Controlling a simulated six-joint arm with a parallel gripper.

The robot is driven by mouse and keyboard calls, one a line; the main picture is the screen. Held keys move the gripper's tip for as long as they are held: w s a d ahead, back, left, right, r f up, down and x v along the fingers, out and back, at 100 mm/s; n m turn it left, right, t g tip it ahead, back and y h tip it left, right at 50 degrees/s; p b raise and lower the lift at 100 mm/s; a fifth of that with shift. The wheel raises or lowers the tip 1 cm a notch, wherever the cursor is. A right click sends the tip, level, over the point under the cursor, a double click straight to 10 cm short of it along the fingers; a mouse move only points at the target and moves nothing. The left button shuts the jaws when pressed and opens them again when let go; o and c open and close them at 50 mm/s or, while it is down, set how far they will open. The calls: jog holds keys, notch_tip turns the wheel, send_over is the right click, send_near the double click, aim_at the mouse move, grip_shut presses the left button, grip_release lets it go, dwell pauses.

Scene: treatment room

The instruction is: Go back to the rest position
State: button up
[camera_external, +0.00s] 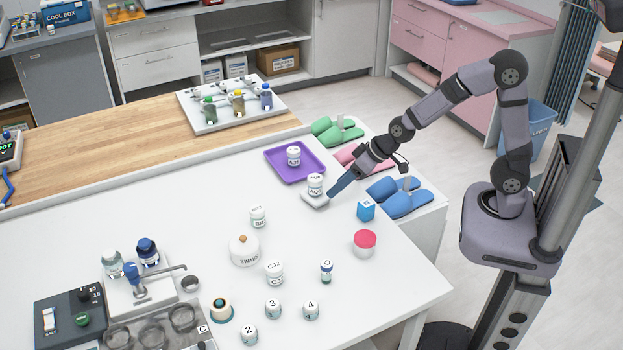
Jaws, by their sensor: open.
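My gripper (335,189) is low over the white table (390,265), its blue-grey fingers pointing down and left. The fingertips are close to the right side of a white labelled jar (315,184), which stands upright on a small pale pad (311,200). I see no object held in the fingers, and the gap between them is hard to make out. From this angle I cannot tell whether the fingertips touch the jar or the pad.
A purple tray (277,163) holding a white jar is behind. Several small jars and a white canister (244,252) stand in front. The air above is clear.

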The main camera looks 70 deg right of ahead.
jog(key=s+d+n+g+p, duration=0.1)
jog(key=s+g, duration=0.2)
jog(key=s, duration=0.8)
jog(key=s+d+f+n+g+h+p, duration=0.1)
jog(key=s+g, duration=0.3)
jog(key=s, duration=0.8)
jog(key=shift+s+d+f, duration=0.15)
jog(key=shift+d, duration=0.6)
